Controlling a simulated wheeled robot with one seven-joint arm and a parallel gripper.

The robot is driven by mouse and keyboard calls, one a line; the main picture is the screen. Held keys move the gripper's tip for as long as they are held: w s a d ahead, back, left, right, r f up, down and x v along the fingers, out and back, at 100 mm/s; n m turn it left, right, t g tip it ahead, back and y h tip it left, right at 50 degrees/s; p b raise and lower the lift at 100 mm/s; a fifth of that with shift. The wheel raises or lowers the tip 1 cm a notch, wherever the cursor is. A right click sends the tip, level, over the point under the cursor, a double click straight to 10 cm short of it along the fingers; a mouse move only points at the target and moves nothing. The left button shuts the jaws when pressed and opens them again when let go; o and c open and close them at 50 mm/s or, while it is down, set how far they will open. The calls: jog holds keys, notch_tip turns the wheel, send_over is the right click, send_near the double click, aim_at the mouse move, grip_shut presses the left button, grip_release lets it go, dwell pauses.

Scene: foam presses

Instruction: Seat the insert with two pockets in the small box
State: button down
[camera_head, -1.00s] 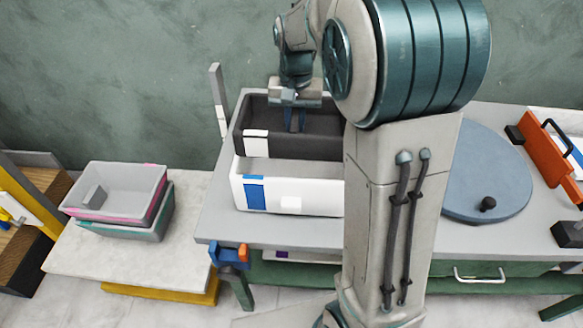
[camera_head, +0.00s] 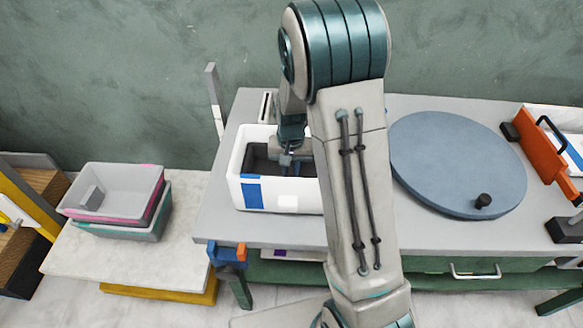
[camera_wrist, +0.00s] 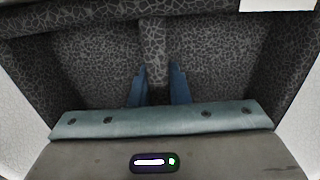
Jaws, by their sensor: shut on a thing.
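The insert with two pockets is a dark grey foam piece (camera_head: 258,160) inside the white small box (camera_head: 300,197), which has a blue label on its front. In the head view the insert sits within the box walls, with the white rim showing around it; my arm hides its right part. In the wrist view the insert's middle divider (camera_wrist: 154,40) stands between its two pockets. My gripper (camera_wrist: 160,92) reaches down and its blue fingers are shut on that divider. Its fingertips are hidden inside the box in the head view. I cannot tell whether the insert touches the box floor.
The box stands on a grey table (camera_head: 225,222) against a green wall. A round blue-grey disc (camera_head: 450,165) with a black knob lies to the right, with an orange-handled thing (camera_head: 548,143) beyond. Stacked grey trays (camera_head: 115,190) sit on a lower light surface at left.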

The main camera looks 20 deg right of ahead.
jog(key=shift+f, duration=0.2)
jog(key=c, duration=1.4)
grip_release()
jog(key=shift+r, duration=0.1)
jog(key=shift+o, duration=0.2)
jog(key=shift+r, duration=0.1)
notch_tip(320, 180, up, 11)
jog(key=shift+r, duration=0.1)
jog(key=s+r+n+t, duration=0.1)
jog(key=s+r, duration=0.2)
jog(key=s, duration=0.7)
jog(key=s+r+n+t, duration=0.2)
jog(key=s+r, duration=0.1)
jog(key=s, duration=0.8)
jog(key=shift+r+n, duration=0.15)
jog(key=shift+n, duration=0.15)
